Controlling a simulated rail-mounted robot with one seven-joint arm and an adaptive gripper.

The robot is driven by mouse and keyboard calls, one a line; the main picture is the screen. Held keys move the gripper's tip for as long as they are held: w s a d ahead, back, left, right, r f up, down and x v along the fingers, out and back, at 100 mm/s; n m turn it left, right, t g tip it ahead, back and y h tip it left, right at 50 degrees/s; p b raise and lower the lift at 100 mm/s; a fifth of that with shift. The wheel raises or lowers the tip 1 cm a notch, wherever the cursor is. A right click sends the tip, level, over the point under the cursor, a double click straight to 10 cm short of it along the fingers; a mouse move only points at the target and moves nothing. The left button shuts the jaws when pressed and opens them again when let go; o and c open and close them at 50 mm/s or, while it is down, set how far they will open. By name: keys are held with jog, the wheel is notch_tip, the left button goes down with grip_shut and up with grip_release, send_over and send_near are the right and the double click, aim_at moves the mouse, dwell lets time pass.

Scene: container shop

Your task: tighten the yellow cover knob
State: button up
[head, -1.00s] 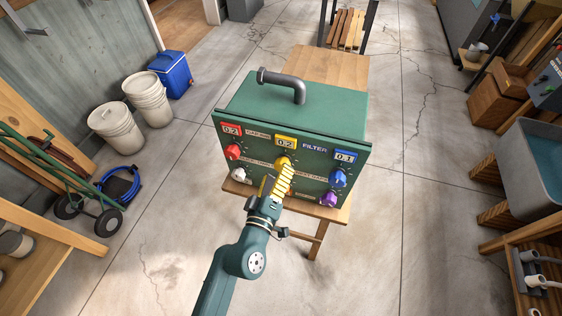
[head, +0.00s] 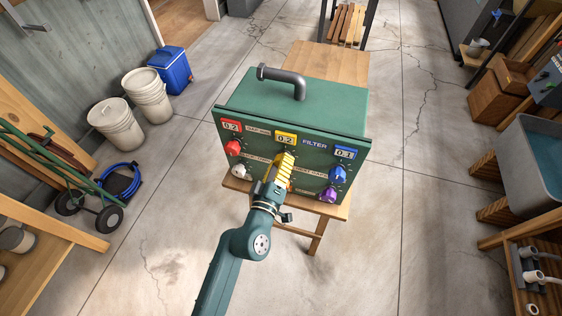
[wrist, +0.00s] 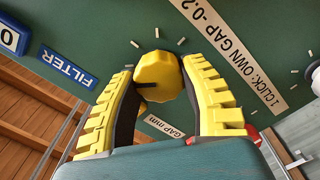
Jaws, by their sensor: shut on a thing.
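The green filter box (head: 240,160) stands on a wooden table with its knob panel facing me. The yellow cover knob (wrist: 157,75) sits on this panel, between the two yellow ribbed fingers of my gripper (wrist: 160,80) in the wrist view. The fingers are shut on it, one on each side. In the head view my gripper (head: 284,172) reaches the middle of the panel and hides the knob. The yellow display (head: 286,139) above it reads 0.2. A label by the knob (wrist: 228,45) reads "1 CLICK: OWN GAP -0.2".
A red knob (head: 233,147) and a white knob (head: 238,172) lie left of my gripper. A blue knob (head: 338,174) and a purple knob (head: 328,194) lie right. A grey pipe (head: 285,78) rises from the box top. Open floor surrounds the wooden table (head: 335,212).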

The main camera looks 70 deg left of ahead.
jog(key=shift+m, duration=0.4)
dwell(0.5)
jog(key=m+b, duration=0.1)
jog(key=m, duration=0.3)
jog(key=shift+m+b, duration=1.05)
jog(key=shift+m, duration=0.85)
jog(key=shift+w+r, duration=0.1)
jog(key=o, duration=1.2)
jog(key=shift+d, duration=0.1)
